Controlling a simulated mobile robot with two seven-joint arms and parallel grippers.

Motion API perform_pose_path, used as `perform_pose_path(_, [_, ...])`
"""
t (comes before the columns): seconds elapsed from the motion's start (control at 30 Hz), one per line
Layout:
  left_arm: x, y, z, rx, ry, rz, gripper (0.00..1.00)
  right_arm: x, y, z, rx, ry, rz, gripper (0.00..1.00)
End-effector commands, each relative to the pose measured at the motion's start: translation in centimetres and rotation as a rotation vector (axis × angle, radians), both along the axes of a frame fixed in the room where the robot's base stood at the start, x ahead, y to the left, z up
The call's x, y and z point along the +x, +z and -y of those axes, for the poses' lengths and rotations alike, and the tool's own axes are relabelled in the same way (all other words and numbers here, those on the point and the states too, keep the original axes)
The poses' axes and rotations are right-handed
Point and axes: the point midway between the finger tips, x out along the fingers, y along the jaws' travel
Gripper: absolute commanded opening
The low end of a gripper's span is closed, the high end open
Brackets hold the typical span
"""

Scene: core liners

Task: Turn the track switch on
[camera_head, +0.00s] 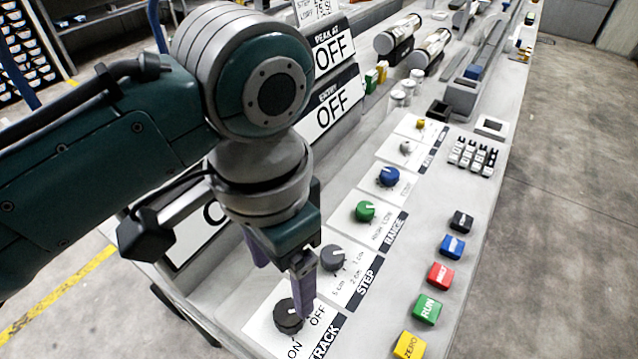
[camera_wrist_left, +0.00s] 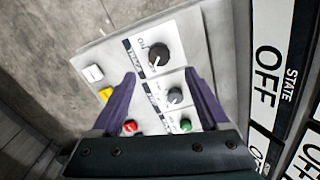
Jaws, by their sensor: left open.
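The track switch is a black round knob (camera_head: 288,316) on a white plate with ON and OFF printed beside it, at the bottom of the head view. Its small white mark seems to point toward OFF. In the left wrist view the knob (camera_wrist_left: 158,57) is at the upper middle. My left gripper (camera_head: 281,290) is open, with purple fingers pointing down, above and close to the knob; I cannot tell whether they touch it. In the left wrist view the open fingertips (camera_wrist_left: 160,76) lie just below the knob in the picture. My right gripper is not in view.
A grey STEP knob (camera_head: 333,257), a green RANGE knob (camera_head: 365,211) and a blue knob (camera_head: 388,176) line the panel. Coloured buttons, including green RUN (camera_head: 427,308) and yellow ZERO (camera_head: 409,345), sit right. OFF signs (camera_head: 330,104) stand behind my arm.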

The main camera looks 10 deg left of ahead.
Motion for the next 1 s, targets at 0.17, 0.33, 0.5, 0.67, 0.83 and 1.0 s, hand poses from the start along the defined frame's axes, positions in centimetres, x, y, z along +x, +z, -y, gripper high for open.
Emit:
perform_pose_path(0.17, [-0.1,-3.1,0.0,0.002,-0.001,-0.005,0.78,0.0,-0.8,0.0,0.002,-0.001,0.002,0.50])
perform_pose_path(0.33, [-0.1,-6.4,0.0,0.001,0.001,-0.003,0.78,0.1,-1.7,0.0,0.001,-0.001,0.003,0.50])
perform_pose_path(0.5, [-0.1,-8.6,0.0,0.001,-0.001,-0.002,0.78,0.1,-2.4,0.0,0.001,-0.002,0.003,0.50])
perform_pose_path(0.67, [-0.1,-9.3,0.0,0.001,-0.001,0.001,0.78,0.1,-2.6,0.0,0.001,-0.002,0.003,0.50])
perform_pose_path(0.83, [0.0,-9.3,0.0,0.000,-0.001,0.001,0.78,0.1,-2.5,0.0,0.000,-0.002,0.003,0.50])
perform_pose_path(1.0, [-0.1,-9.2,0.0,-0.001,-0.001,0.001,0.66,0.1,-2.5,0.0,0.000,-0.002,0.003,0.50])
